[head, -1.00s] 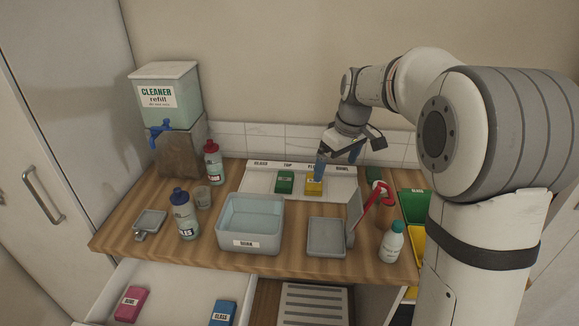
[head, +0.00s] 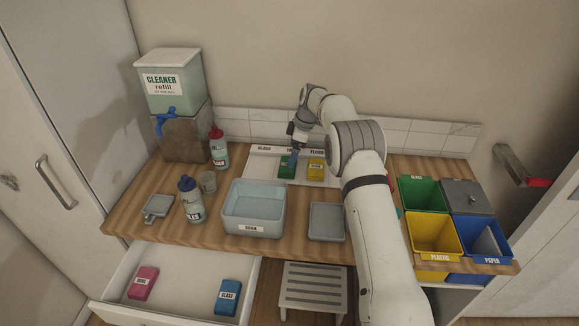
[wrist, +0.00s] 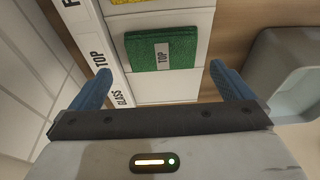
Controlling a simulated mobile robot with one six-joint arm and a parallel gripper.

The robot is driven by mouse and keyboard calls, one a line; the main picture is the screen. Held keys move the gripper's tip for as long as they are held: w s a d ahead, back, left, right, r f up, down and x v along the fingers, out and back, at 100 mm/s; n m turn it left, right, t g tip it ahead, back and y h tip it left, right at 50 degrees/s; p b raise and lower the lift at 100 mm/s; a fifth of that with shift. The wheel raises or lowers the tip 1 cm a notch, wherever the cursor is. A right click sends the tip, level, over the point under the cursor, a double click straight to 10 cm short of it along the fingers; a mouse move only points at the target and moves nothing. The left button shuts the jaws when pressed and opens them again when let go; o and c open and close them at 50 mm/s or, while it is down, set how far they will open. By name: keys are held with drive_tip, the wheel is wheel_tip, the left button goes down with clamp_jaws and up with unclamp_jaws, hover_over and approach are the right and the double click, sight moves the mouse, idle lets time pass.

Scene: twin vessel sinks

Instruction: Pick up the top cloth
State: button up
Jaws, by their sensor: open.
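The top cloth (head: 286,171) is a folded green cloth lying in the white labelled tray (head: 262,158) at the back of the counter. It also shows in the wrist view (wrist: 181,53), with a pale label reading TOP. My gripper (head: 294,158) is at the green cloth in the head view and partly covers it. In the wrist view my gripper (wrist: 160,72) has its two blue fingers wide apart with nothing between them. The cloth lies ahead of the fingertips, roughly centred between them and apart from both.
A yellow cloth (head: 316,173) lies just right of the green one. A grey-blue basin (head: 233,213) stands in front of the tray. Bottles and a cup (head: 208,182) stand at left, with sorting bins (head: 430,232) at right. An open drawer (head: 185,280) holds pink and blue cloths.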

drive_tip(key=p+x, duration=0.1)
drive_tip(key=x, duration=0.1)
drive_tip(key=p+x, duration=0.1)
drive_tip(key=x, duration=0.1)
drive_tip(key=shift+s+a+f, duration=0.2)
drive_tip(key=shift+a+f, duration=0.05)
drive_tip(key=shift+a, duration=0.05)
drive_tip(key=shift+a+f, duration=0.1)
drive_tip(key=shift+f, duration=0.4)
drive_tip(key=c, duration=0.7)
